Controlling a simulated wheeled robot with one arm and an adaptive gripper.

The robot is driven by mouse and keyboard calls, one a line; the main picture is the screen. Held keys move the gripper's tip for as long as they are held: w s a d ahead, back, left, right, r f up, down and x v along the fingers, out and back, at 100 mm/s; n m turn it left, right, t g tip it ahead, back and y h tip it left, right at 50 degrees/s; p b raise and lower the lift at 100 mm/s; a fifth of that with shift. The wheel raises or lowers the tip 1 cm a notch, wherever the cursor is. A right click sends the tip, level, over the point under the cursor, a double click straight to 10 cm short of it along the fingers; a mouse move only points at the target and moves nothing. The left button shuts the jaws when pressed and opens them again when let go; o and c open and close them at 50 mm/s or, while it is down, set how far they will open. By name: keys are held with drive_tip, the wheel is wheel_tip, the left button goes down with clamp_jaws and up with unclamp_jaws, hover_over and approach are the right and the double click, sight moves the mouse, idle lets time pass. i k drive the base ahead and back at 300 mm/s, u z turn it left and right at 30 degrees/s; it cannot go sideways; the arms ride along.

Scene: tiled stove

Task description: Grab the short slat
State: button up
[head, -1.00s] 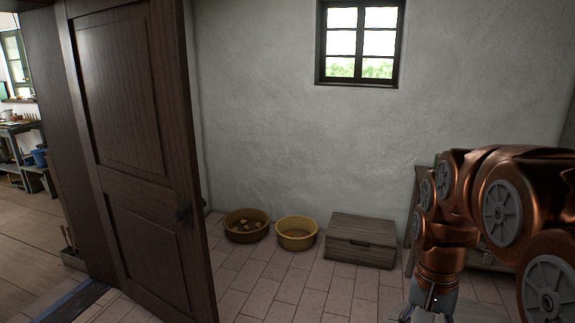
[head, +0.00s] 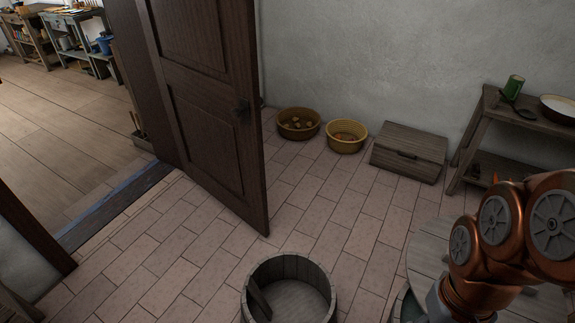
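A short flat piece of wood, which looks like a slat (head: 261,304), leans inside a round wooden tub (head: 327,276) at the bottom middle of the head view. Its lower end is hidden or cut off by the frame edge. My arm comes in at the lower right, to the right of the tub and apart from it. Only a grey part at the base of my gripper (head: 437,304) shows at the bottom edge. Its fingers cannot be made out, so its opening is unclear.
A round slatted wooden top (head: 425,246) lies close behind my arm. A half-open dark door (head: 215,130) stands left. Two baskets (head: 298,128) (head: 345,141), a wooden chest (head: 405,158) and a bench (head: 480,125) line the wall. Tiled floor between is clear.

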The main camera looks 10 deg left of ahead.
sight(250, 285)
drive_tip(key=u, duration=1.25)
drive_tip(key=k, duration=0.5)
drive_tip(key=u, duration=1.5)
drive_tip(key=i, duration=1.05)
drive_tip(key=z, duration=1.4)
